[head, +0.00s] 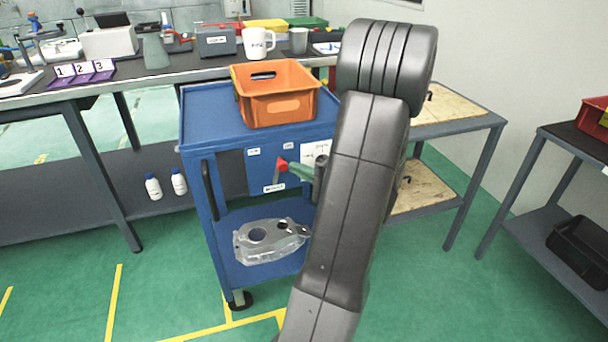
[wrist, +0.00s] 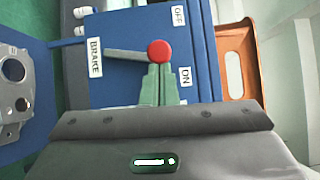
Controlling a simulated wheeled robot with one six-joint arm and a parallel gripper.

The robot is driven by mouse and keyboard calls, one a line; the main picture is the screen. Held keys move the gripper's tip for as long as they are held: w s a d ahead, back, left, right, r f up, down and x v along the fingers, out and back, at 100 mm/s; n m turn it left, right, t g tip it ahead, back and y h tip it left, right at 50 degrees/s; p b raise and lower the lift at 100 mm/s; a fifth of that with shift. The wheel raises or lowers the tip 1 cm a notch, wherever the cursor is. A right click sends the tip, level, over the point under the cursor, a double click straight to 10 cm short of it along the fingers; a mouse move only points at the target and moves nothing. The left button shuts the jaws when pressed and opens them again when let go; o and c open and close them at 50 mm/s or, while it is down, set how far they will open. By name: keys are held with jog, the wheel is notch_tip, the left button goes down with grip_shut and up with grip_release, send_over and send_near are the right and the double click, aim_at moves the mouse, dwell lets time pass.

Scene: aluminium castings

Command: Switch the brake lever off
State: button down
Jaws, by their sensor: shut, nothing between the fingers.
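The brake lever has a round red knob (head: 281,163) and stands on the blue front panel of a cart. In the wrist view its grey arm (wrist: 125,54) runs from near the BRAKE label (wrist: 95,58) to the red knob (wrist: 159,52). The knob lies between the OFF label (wrist: 179,15) and the ON label (wrist: 185,77). My gripper (wrist: 158,70) is shut and empty, its green fingertips right at the ON side of the knob; whether they touch it I cannot tell. In the head view my gripper (head: 291,168) reaches in from the right.
The blue cart (head: 205,110) carries an orange crate (head: 277,108) on top and a metal casting (head: 268,240) on its lower shelf. A cart handle (head: 210,190) is at the left. A workbench (head: 135,75) stands behind, a wooden-topped table (head: 445,106) to the right.

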aim_at(282, 166)
jog(key=a+n+h+b, duration=0.1)
jog(key=a+r+n+g+h+b, duration=0.1)
jog(key=n, duration=0.1)
jog(key=shift+s+a+r, duration=0.15)
jog(key=shift+s+a, duration=0.15)
jog(key=shift+s, duration=0.1)
jog(key=shift+s+a+r+n+h+b, duration=0.15)
jog(key=shift+s+a+n+h+b, duration=0.1)
jog(key=shift+a+n+h+b, duration=0.55)
jog(key=shift+s+a+r+n+h+b, duration=0.1)
jog(key=shift+s+a+n+h+b, duration=0.15)
jog(key=shift+a+n+h+b, duration=0.5)
jog(key=shift+a, duration=0.1)
